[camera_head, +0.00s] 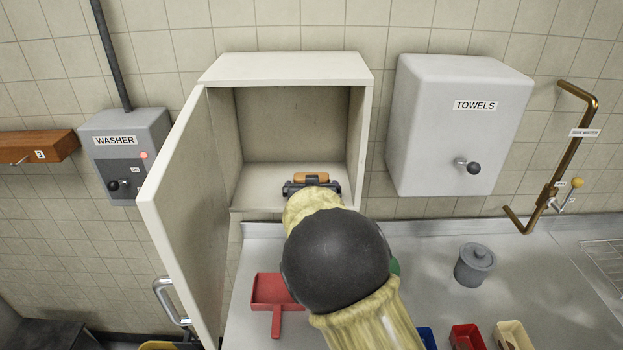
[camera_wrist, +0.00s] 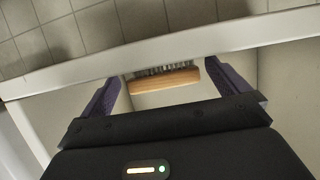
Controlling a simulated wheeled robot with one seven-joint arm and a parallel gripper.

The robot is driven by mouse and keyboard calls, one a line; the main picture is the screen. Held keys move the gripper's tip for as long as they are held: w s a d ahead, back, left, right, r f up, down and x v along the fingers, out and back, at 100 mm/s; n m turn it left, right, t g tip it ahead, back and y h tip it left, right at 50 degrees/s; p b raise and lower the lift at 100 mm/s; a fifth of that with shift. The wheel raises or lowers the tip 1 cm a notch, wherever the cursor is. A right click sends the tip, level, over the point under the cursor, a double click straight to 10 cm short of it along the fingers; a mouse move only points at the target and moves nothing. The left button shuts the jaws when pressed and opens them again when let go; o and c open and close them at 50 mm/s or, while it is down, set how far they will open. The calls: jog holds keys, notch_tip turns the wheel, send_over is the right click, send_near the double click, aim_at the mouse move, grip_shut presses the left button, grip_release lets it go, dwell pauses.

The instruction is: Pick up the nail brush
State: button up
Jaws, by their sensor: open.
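The nail brush (camera_head: 312,178) has a wooden back and lies inside the open white wall cabinet (camera_head: 285,70), on its floor near the front. In the wrist view the brush (camera_wrist: 165,81) shows its orange-brown wood and grey bristles between my two fingers. My gripper (camera_head: 311,188) is at the cabinet opening, just in front of the brush. In the wrist view my gripper (camera_wrist: 163,80) is open, with a dark finger on each side of the brush. I cannot tell whether either finger touches it. My arm hides the lower front of the cabinet.
The cabinet door (camera_head: 185,215) stands open on the left. A grey washer box (camera_head: 127,165) and a towel dispenser (camera_head: 450,125) flank the cabinet. A red dustpan (camera_head: 272,291) and a grey lidded pot (camera_head: 474,266) are on the counter (camera_head: 540,285) below.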

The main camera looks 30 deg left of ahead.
jog(key=c, duration=0.8)
